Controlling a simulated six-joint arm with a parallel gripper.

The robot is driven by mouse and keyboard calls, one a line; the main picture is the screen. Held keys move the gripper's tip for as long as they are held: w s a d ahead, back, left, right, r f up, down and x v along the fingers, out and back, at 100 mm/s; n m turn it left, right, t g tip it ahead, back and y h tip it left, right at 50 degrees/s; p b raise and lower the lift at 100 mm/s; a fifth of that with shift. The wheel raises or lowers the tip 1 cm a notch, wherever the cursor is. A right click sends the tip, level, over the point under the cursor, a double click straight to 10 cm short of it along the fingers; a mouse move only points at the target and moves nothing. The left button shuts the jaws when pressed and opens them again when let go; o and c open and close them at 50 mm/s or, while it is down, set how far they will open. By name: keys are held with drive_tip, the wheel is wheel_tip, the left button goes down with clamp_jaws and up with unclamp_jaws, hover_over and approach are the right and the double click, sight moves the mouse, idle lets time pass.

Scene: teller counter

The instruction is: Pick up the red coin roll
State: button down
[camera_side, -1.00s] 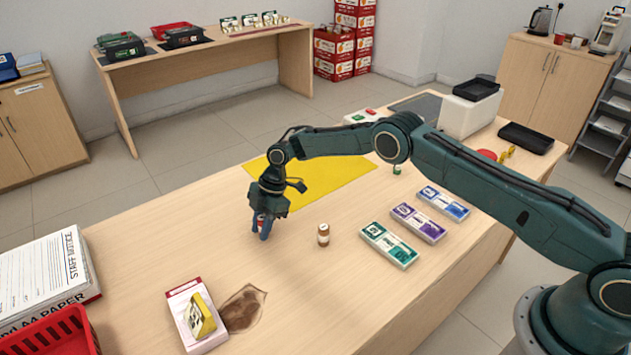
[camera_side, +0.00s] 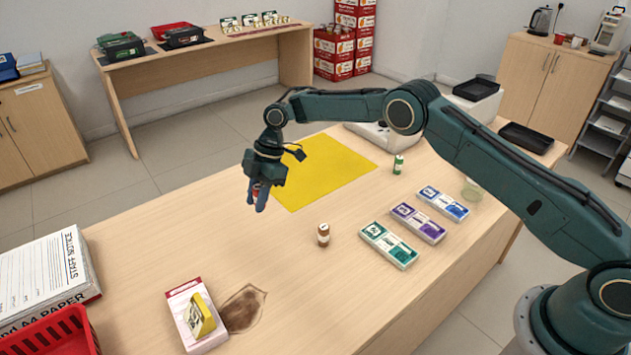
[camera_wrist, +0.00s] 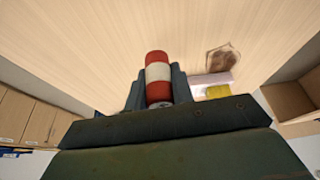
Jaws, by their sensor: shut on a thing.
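The red coin roll (camera_wrist: 158,78), with a pale band around its middle, is between the two fingers of my gripper (camera_wrist: 158,92) in the wrist view. In the side view my gripper (camera_side: 257,197) is shut on it above the counter, left of the yellow mat. Only a small red part of the roll (camera_side: 256,188) shows there between the blue fingers. The roll appears clear of the counter top (camera_side: 140,240).
A brown roll (camera_side: 323,235) stands upright to the right of my gripper. A green roll (camera_side: 398,164) stands near the yellow mat (camera_side: 330,170). Teal (camera_side: 389,245), purple (camera_side: 418,222) and blue (camera_side: 443,203) boxes lie at right. A pink-and-white box (camera_side: 196,315) lies in front.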

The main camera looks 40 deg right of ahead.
drive_tip(key=shift+r, duration=0.25)
idle(0.5)
